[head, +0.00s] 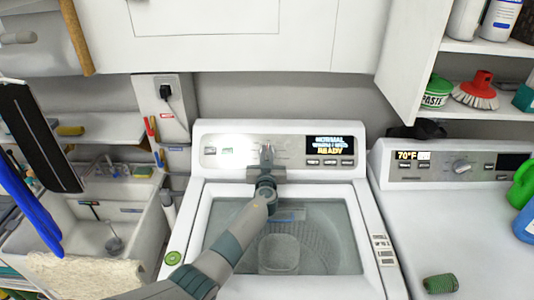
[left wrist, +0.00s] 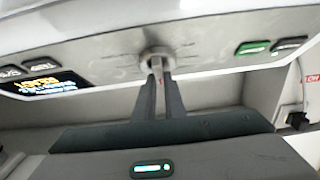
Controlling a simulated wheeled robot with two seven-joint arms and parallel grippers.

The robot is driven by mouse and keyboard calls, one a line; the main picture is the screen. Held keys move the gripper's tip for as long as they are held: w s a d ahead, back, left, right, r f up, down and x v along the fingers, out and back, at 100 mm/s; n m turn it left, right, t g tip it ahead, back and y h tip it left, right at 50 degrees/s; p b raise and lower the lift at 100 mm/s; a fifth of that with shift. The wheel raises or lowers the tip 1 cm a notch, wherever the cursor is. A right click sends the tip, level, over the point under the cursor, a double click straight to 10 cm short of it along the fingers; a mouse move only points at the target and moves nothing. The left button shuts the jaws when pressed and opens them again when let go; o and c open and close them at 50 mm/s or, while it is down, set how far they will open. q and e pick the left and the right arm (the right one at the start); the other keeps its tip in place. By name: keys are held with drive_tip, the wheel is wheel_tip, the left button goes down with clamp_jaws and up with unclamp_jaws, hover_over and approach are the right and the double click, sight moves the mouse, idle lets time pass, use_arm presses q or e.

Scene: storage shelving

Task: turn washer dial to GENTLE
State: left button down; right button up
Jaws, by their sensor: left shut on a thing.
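The white washer (head: 208,170) stands in the middle of the head view, with its grey control panel along the back. My left arm reaches over its glass lid, and my left gripper (head: 267,156) is at the middle of the panel. In the left wrist view, the left gripper (left wrist: 157,68) is shut on the round metal dial (left wrist: 155,52). The dial's pointer and the small labels around it are too blurred to read. The washer display (head: 330,144) shows NORMAL on top and READY at the bottom. My right gripper is not in view.
A dryer (head: 440,215) with its own knob (head: 461,167) and a 70°F display stands at the right. A green roll (head: 440,284) lies on it. A sink (head: 95,225) is at the left. Shelves with a red brush (head: 477,90) hang upper right. White cabinets overhang the back.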

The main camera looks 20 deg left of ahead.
use_arm(q)
drive_tip(key=shift+m+h, duration=0.5)
drive_tip(key=shift+m, duration=0.1)
drive_tip(key=m+h, duration=0.1)
drive_tip(key=m, duration=0.1)
drive_tip(key=shift+a+r+m+h, duration=0.1)
drive_tip(key=shift+m+h, duration=0.2)
drive_tip(key=shift+h, duration=0.1)
drive_tip(key=m+h+p, duration=0.1)
drive_tip(key=m+h, duration=0.2)
drive_tip(key=m, duration=0.1)
drive_tip(key=shift+a+r+m+p, duration=0.1)
drive_tip(key=shift+m+p, duration=0.2)
drive_tip(key=shift+p, duration=0.05)
drive_tip(key=m+g+h, duration=0.1)
drive_tip(key=m+h, duration=0.1)
drive_tip(key=m, duration=0.1)
drive_tip(key=shift+m+h, duration=0.3)
drive_tip(key=shift+m, duration=0.1)
drive_tip(key=m+g+h, duration=0.1)
drive_tip(key=m, duration=0.1)
drive_tip(key=m+g+h, duration=0.1)
drive_tip(key=m+g, duration=0.1)
drive_tip(key=m, duration=0.1)
drive_tip(key=shift+w+a+m+g+h+p, duration=0.1)
drive_tip(key=shift+m+g+h+p, duration=0.2)
drive_tip(key=shift+m+g, duration=0.5)
drive_tip(key=shift+m, duration=0.4)
drive_tip(key=shift+h, duration=0.3)
